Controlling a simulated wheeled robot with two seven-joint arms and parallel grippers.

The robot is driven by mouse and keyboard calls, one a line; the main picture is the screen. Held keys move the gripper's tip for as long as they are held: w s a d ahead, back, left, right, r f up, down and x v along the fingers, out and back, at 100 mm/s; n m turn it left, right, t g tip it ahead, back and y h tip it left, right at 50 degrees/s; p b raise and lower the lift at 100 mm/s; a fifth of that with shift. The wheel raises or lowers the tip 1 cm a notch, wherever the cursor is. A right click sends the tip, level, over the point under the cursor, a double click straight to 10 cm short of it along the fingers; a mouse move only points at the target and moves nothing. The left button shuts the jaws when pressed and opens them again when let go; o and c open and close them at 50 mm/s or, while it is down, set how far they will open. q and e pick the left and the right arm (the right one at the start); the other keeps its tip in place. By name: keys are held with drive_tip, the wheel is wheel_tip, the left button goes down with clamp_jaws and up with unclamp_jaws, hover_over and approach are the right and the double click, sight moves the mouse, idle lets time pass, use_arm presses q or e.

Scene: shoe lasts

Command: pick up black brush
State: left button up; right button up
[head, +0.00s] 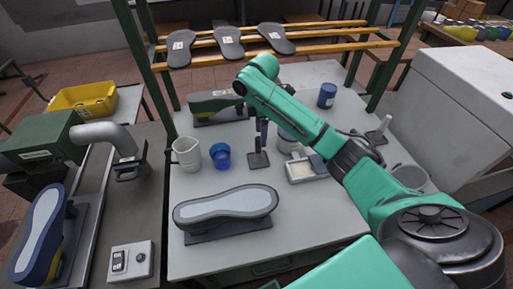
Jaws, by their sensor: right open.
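My right gripper (261,130) points down over the middle of the grey table, its arm reaching in from the right. Its jaws look empty. A dark square plate (258,160) shows just below it; I cannot tell if they touch. I cannot pick out the black brush with certainty. A small dark block (318,163) sits at the right end of a shallow white tray (292,179), right of the gripper; its kind is unclear. My left gripper is not in view.
A white jug (187,155) and blue cup (220,156) stand left of the gripper. A shoe last (227,204) lies in front, another (214,101) behind. A dark blue can (327,95) stands at the back right. Bare table (320,225) shows front right.

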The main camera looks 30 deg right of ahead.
sight(259, 150)
wheel_tip(259, 150, down, 3)
drive_tip(key=shift+f+p, duration=0.15)
drive_tip(key=shift+p, duration=0.15)
drive_tip(key=f, duration=0.2)
drive_tip(key=f+p, duration=0.1)
drive_tip(key=f, duration=0.1)
drive_tip(key=w+f+p, duration=0.1)
drive_tip(key=shift+a+f, duration=0.2)
drive_tip(key=shift+f, duration=0.2)
drive_tip(key=shift+s+f, duration=0.1)
drive_tip(key=shift+f, duration=0.1)
drive_tip(key=shift+c, duration=0.6)
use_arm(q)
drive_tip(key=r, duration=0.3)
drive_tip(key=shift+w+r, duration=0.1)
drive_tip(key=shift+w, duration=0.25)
use_arm(e)
clamp_jaws()
